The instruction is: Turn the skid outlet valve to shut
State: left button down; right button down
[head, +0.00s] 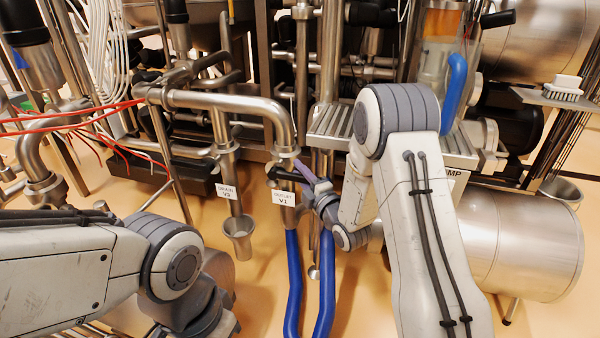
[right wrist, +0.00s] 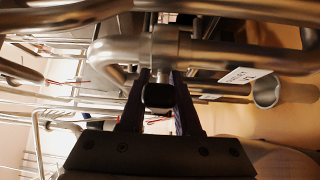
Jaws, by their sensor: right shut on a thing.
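The valve marked V1 sits on an upright steel pipe, with a white tag (head: 284,197) below its black lever handle (head: 284,174). In the head view the handle appears to lie crosswise to the pipe, pointing right. My right gripper (head: 308,178) comes in from the right and is shut on the handle. In the right wrist view the handle's dark end (right wrist: 159,96) sits between the two dark fingers of the right gripper (right wrist: 158,82). The fingers and arm hide part of the handle. My left arm shows at lower left, but its gripper is not visible.
Blue hoses (head: 293,280) run down below V1. A steel pipe (head: 225,101) bends down into the valve. A steel tank (head: 530,245) stands at right. Red cables (head: 75,115) cross at left.

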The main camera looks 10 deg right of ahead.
jog(key=shift+s+f, duration=0.15)
jog(key=shift+f, duration=0.5)
jog(key=c, duration=0.7)
grip_release()
jog(key=shift+r, duration=0.1)
jog(key=shift+r, duration=0.1)
jog(key=shift+s+d, duration=0.15)
jog(key=shift+s, duration=0.15)
jog(key=p+v, duration=0.2)
jog(key=v, duration=0.7)
jog(key=shift+s+d+p, duration=0.15)
jog(key=shift+s+p, duration=0.2)
jog(key=shift+p, duration=0.05)
